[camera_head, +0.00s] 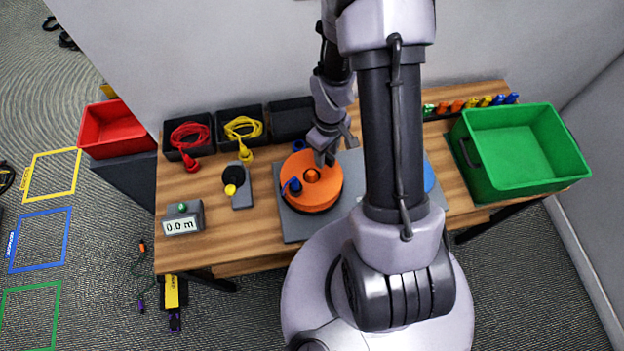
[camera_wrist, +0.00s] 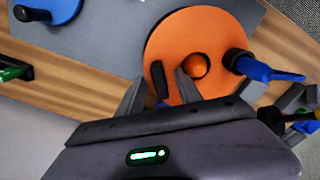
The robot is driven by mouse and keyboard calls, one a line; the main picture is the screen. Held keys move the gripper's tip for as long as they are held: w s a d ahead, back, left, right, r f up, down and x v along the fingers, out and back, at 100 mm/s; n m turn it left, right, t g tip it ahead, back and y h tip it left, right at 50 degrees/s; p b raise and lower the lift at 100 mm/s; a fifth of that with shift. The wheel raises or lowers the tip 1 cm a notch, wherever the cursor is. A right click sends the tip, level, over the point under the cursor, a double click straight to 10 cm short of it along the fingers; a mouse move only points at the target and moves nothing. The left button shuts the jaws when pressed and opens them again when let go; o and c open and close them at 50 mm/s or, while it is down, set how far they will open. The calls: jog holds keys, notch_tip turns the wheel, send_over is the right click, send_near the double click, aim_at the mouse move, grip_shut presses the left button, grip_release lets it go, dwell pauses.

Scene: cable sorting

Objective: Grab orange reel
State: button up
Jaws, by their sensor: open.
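The orange reel (camera_head: 311,191) is a flat disc with a round orange hub, lying on a grey plate (camera_head: 292,228) on the wooden table. A blue plug stands at its rim, at the left in the head view and at the right in the wrist view. In the wrist view the orange reel (camera_wrist: 178,50) fills the upper middle. My gripper (camera_head: 325,158) is over the reel's back edge in the head view. Its fingers (camera_wrist: 170,85) are open and reach over the disc beside the hub. Whether they touch the reel I cannot tell.
Black bins with a red cable (camera_head: 190,133) and a yellow cable (camera_head: 243,127) stand at the back left. A small meter (camera_head: 182,218) sits at the front left. A green crate (camera_head: 515,187) is at the right. A blue disc (camera_wrist: 50,8) lies on the same plate, mostly behind my arm.

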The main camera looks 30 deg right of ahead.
jog(key=shift+f, duration=0.5)
grip_shut()
jog(key=shift+r, duration=0.1)
dwell(0.9)
